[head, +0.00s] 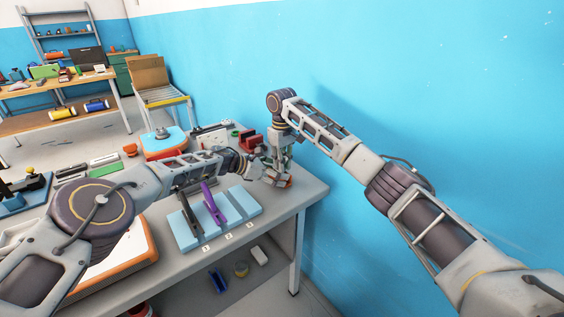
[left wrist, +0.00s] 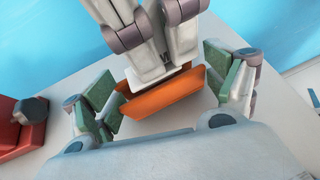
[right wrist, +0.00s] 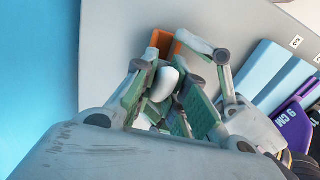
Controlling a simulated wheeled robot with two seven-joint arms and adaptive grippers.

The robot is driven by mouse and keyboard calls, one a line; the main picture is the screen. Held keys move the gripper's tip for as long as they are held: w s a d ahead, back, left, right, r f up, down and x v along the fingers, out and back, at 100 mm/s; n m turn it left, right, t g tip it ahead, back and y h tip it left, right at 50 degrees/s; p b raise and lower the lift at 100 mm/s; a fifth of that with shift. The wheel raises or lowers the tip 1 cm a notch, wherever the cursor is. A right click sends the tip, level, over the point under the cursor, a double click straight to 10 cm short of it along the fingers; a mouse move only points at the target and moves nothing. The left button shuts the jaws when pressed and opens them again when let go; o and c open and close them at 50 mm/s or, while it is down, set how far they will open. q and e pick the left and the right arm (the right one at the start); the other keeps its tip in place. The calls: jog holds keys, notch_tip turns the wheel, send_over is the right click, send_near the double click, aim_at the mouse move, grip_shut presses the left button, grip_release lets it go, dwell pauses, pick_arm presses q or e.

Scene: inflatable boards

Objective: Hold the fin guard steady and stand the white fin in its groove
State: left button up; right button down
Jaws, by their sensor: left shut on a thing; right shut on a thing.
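The orange fin guard (left wrist: 165,98) lies low on the grey table between the green-padded fingers of my left gripper (left wrist: 165,95), which is shut on its ends. The guard also shows in the head view (head: 287,183) and behind the right fingers in the right wrist view (right wrist: 163,42). My right gripper (right wrist: 168,100) comes down from above, shut on the white fin (right wrist: 166,80). Its pads and fingers hide much of the fin. In the left wrist view the fin's pale lower edge is at the guard's trough; I cannot tell whether it is seated in the groove.
A light-blue rack (head: 245,203) with a dark fin (head: 189,214) and a purple fin (head: 212,204) stands in front of my grippers. A red block (head: 250,141) sits close behind them. The blue wall (head: 420,90) is close on the right; the table's right edge is near.

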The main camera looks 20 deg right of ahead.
jog(key=shift+f, duration=0.5)
jog(key=c, duration=1.4)
grip_release()
jog(key=shift+o, duration=0.2)
jog(key=shift+r, duration=0.15)
jog(key=shift+r, duration=5.85)
pick_arm(q)
jog(key=o, duration=0.8)
jog(key=shift+a, duration=0.25)
